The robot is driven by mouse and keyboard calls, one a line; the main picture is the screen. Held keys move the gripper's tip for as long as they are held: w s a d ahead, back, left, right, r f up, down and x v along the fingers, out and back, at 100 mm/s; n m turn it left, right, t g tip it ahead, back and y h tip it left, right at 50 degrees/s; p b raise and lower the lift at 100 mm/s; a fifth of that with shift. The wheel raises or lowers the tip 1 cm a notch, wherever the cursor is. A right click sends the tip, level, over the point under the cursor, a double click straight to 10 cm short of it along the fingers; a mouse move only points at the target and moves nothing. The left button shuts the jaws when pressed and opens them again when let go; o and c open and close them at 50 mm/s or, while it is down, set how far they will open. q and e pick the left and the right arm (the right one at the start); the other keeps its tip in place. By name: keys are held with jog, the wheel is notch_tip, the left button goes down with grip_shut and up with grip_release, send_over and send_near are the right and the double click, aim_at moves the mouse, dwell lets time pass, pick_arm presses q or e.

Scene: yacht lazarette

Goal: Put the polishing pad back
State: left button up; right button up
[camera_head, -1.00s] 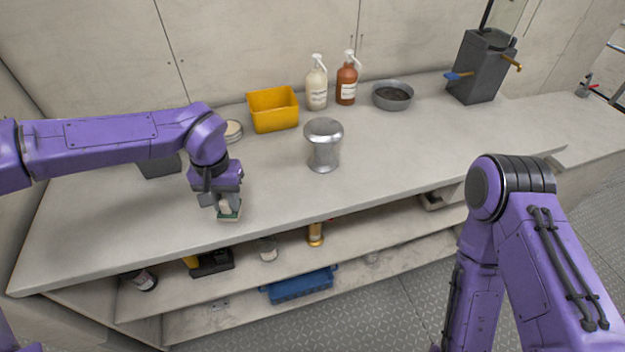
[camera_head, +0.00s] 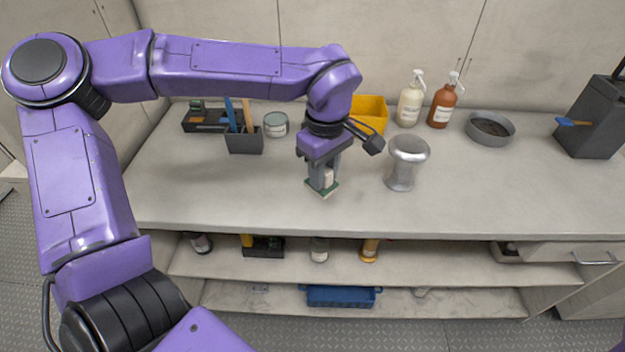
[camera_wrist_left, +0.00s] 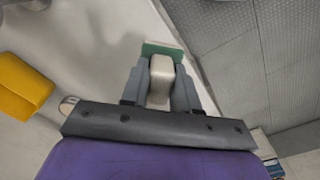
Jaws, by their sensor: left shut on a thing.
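The polishing pad (camera_head: 323,193) has a thin green base and a pale block-shaped handle. My left gripper (camera_head: 323,177) is shut on the handle, with the green base facing down, over the front middle of the worktop. I cannot tell whether the base touches the worktop or hangs just above it. In the left wrist view, the pale handle (camera_wrist_left: 160,82) sits between both grey fingers and the green base (camera_wrist_left: 163,48) shows beyond their tips. My right gripper is not in view.
A silver flared metal piece (camera_head: 405,165) stands just right of the pad. Behind are a yellow bin (camera_head: 370,113), two pump bottles, a grey bowl (camera_head: 490,129), a dark pen holder (camera_head: 245,142), a tin and a black tray (camera_head: 200,121). Shelves below hold small items and a blue crate (camera_head: 340,296).

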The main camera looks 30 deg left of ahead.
pick_arm(q)
jog(key=w+a+f+p, duration=0.3)
jog(key=w+a+f, duration=0.5)
jog(key=f, duration=0.1)
jog(key=shift+w+a, duration=0.25)
jog(key=shift+a, duration=0.05)
notch_tip(320, 180, down, 3)
jog(key=shift+w+a+f, duration=0.1)
jog(key=shift+f, duration=0.05)
jog(key=o, duration=1)
jog(key=shift+f, duration=0.1)
notch_tip(320, 180, up, 12)
jog(key=shift+r+b, duration=0.2)
jog(key=shift+b, duration=0.3)
